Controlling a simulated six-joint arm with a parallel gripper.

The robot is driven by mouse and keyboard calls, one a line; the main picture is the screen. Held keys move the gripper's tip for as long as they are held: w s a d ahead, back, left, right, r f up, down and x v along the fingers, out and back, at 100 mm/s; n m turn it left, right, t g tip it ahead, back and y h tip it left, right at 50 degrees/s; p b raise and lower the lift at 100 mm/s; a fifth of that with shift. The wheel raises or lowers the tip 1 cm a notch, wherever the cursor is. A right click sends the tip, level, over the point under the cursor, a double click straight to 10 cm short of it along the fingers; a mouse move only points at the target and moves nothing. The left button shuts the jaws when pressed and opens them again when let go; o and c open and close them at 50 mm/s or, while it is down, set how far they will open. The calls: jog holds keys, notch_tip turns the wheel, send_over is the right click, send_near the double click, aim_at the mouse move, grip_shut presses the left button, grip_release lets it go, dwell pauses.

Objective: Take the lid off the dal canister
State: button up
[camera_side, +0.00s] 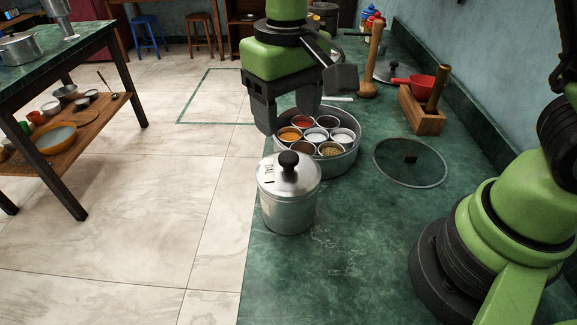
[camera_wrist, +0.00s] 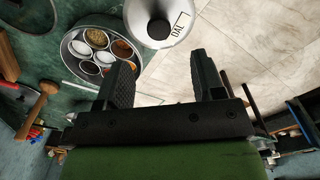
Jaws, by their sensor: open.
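The dal canister (camera_side: 287,215) is a silver metal pot standing upright near the counter's left edge. Its domed metal lid (camera_side: 275,176) is on it, with a black knob (camera_side: 288,165) on top and a "DAL" label. In the wrist view the lid (camera_wrist: 147,32) shows at the top, partly cut off by the frame edge. My gripper (camera_side: 287,115) is open and empty, above the spice tin and behind the canister in the side view. In the wrist view its two fingers (camera_wrist: 163,82) are spread apart, with the canister beyond their tips.
A round spice tin (camera_side: 345,160) with several small bowls stands just behind the canister. A glass lid (camera_side: 410,165) lies to its right. The front counter is clear.

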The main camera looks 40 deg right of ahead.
aim_at(286, 155)
jog(key=f, duration=0.8)
jog(key=shift+w+f, duration=0.2)
jog(key=shift+f, duration=0.1)
jog(key=c, duration=1)
